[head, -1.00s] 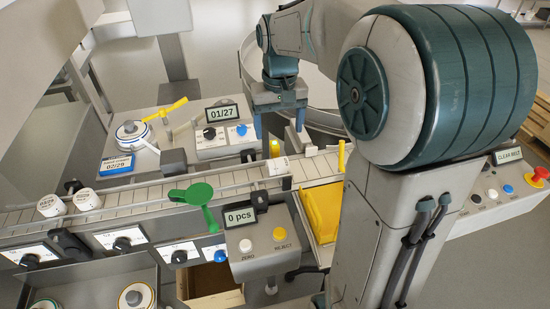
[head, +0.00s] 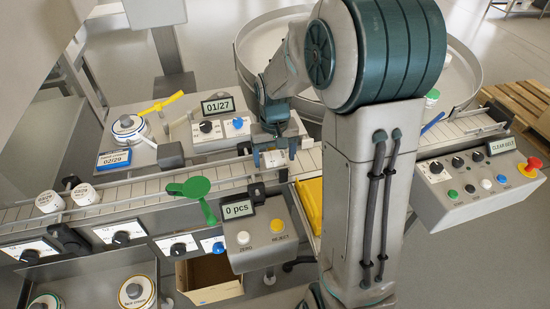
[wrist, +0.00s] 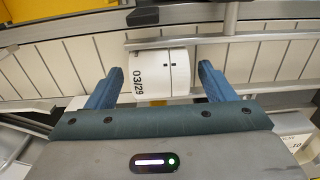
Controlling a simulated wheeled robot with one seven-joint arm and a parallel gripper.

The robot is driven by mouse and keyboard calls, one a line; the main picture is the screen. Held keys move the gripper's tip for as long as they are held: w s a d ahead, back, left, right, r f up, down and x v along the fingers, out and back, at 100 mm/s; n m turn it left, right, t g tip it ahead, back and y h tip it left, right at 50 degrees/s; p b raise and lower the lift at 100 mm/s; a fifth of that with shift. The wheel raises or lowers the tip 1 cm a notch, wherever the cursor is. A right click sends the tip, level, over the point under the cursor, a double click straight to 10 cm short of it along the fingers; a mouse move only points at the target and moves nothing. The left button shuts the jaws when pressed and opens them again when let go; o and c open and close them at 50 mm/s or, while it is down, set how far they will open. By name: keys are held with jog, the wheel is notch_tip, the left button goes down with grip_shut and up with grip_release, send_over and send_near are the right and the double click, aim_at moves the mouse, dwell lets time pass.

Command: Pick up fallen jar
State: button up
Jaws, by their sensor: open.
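A white jar (wrist: 162,72) marked 03/29 lies on its side on the conveyor in the wrist view. It sits between the two blue fingers of my gripper (wrist: 160,78), with a visible gap on each side. In the head view the jar (head: 273,159) shows small between the fingertips of my gripper (head: 274,160), low over the belt. The gripper is open and not closed on the jar. A yellow piece shows just below the jar in the wrist view, partly hidden by the gripper.
The conveyor (head: 140,187) has metal side rails close to the fingers. A green paddle (head: 193,188) and a 0 pcs display box (head: 240,209) stand near. A yellow tray (head: 309,200) is right of the jar.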

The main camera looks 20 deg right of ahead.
jog(key=shift+f, duration=0.3)
jog(key=c, duration=1.1)
